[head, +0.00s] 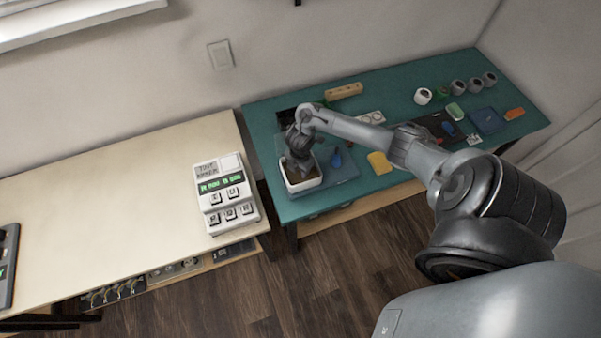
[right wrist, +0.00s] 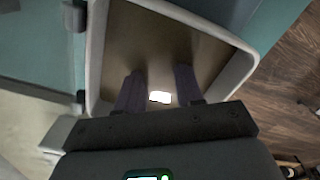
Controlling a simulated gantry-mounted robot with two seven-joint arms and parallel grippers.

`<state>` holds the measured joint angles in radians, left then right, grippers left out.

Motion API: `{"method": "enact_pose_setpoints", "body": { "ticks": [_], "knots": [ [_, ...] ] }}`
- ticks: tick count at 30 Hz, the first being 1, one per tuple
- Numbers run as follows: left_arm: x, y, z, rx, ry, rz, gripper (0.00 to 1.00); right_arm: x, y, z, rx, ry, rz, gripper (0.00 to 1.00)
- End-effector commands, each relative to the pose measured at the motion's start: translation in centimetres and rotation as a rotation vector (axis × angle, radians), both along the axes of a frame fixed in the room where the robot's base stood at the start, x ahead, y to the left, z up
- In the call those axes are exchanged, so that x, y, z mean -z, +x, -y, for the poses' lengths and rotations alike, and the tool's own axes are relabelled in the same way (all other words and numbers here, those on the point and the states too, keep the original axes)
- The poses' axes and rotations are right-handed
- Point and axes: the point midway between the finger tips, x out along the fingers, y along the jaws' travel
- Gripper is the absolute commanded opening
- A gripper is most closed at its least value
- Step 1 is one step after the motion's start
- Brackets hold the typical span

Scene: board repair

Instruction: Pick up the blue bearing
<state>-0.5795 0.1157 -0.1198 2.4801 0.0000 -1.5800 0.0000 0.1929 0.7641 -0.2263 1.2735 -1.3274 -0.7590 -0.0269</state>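I cannot make out for certain which thing is the blue bearing. My right gripper (head: 297,160) reaches down over the white bin (head: 304,184). In the right wrist view its two dark fingers (right wrist: 159,88) are apart inside the brown-lined bin (right wrist: 170,40). A small bright white patch (right wrist: 160,97) shows between them; no blue thing shows there. My left gripper is not in view.
The green table (head: 390,88) also holds a yellow block (head: 379,162), a wooden block (head: 344,90), several white cylinders near the back right (head: 422,96), a blue tray (head: 487,120) and an orange block (head: 514,114). A white keypad device (head: 226,193) stands on the pale bench at left.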

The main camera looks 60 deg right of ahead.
Motion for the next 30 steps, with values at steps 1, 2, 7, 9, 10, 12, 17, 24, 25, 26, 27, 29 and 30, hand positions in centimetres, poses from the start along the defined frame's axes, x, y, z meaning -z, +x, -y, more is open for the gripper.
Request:
{"method": "enact_pose_setpoints", "body": {
  "ticks": [1,2,7,9,10,12,17,24,25,26,27,29,30],
  "knots": [
    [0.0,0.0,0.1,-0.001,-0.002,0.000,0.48,0.0,0.0,0.0,0.000,0.000,0.000,0.28],
    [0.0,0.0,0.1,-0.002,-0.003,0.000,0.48,0.0,0.0,0.0,0.000,0.000,0.000,0.23],
    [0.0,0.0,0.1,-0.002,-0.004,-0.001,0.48,0.0,0.0,0.0,0.000,0.000,0.000,0.04],
    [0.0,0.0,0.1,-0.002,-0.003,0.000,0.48,0.0,0.0,0.0,0.000,0.000,0.000,0.04],
    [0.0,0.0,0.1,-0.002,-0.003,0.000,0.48,0.0,0.0,0.0,0.000,0.000,0.000,0.04],
    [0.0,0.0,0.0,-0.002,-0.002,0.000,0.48,0.0,0.0,0.0,0.000,0.000,0.000,0.04],
    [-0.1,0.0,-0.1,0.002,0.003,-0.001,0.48,-0.4,0.1,0.0,-0.001,0.000,0.001,0.04],
    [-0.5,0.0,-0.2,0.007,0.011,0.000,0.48,-2.5,0.1,0.1,-0.002,0.000,0.002,0.04],
    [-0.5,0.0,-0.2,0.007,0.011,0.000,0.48,-2.9,0.1,0.1,-0.002,-0.001,0.003,0.04],
    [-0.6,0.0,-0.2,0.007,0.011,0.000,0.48,-3.4,0.1,0.0,-0.002,-0.001,0.003,0.04],
    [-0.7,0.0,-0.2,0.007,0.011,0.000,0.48,-4.1,0.1,0.1,-0.003,-0.002,0.003,0.04],
    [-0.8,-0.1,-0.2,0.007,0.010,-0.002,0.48,-4.7,-0.9,0.4,-0.003,-0.004,-0.003,0.04],
    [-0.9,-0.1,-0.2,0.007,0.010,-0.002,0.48,-5.1,-1.8,0.7,-0.003,-0.005,-0.004,0.04]
  ]
}}
